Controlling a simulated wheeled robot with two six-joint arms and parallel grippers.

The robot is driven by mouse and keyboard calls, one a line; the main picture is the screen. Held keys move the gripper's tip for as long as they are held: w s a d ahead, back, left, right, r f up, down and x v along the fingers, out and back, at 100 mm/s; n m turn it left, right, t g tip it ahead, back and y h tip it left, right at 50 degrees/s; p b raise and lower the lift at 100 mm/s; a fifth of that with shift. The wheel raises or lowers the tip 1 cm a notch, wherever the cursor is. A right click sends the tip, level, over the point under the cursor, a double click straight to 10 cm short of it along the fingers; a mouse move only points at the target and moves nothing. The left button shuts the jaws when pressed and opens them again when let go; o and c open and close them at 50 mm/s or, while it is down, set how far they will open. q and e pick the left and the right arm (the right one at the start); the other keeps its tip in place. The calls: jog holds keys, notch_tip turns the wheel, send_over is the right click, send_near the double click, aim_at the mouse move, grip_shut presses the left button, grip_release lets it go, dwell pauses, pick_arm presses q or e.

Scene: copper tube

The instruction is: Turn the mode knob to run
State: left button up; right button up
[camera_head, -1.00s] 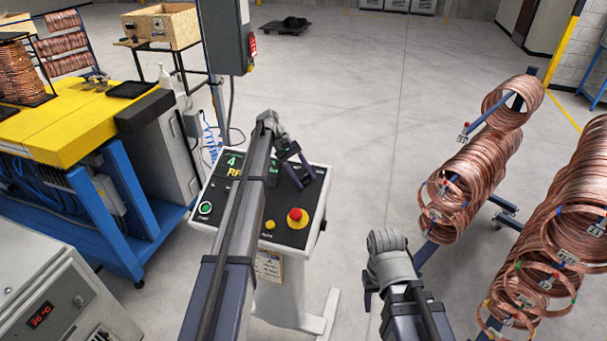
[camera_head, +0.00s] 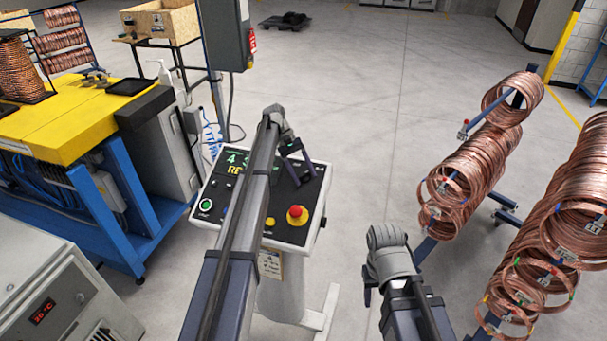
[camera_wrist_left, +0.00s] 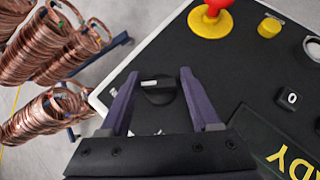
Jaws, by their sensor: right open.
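The control panel (camera_head: 258,232) has a black face with a white rim. In the left wrist view, a round black knob (camera_wrist_left: 160,96) with a short white mark sits on the panel. Its mark points toward the left finger, and the lettering near it is mostly hidden. My left gripper (camera_wrist_left: 158,74) is open, with one purple finger on each side of the knob and gaps visible. In the head view, my left gripper (camera_head: 305,180) is over the panel's far right part and the knob cannot be made out. My right gripper (camera_head: 372,284) is open and empty, right of the panel.
A red emergency button on a yellow base (camera_head: 296,213), a yellow button (camera_wrist_left: 269,27) and a green-lit button (camera_head: 206,205) share the panel. Copper coils on racks (camera_head: 470,170) stand at the right. A yellow-topped bench (camera_head: 60,125) stands at the left. The floor behind the panel is clear.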

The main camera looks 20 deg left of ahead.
pick_arm(q)
jog(key=shift+o, duration=1.2)
jog(key=p+v, duration=0.5)
jog(key=v, duration=0.1)
jog(key=shift+a+r+p, duration=0.1)
jog(key=shift+r+p, duration=0.2)
jog(key=shift+r, duration=0.05)
jog(key=shift+w+a+r+p, duration=0.2)
jog(key=shift+a+r+p, duration=0.2)
jog(key=shift+r, duration=0.05)
jog(key=shift+f, duration=0.1)
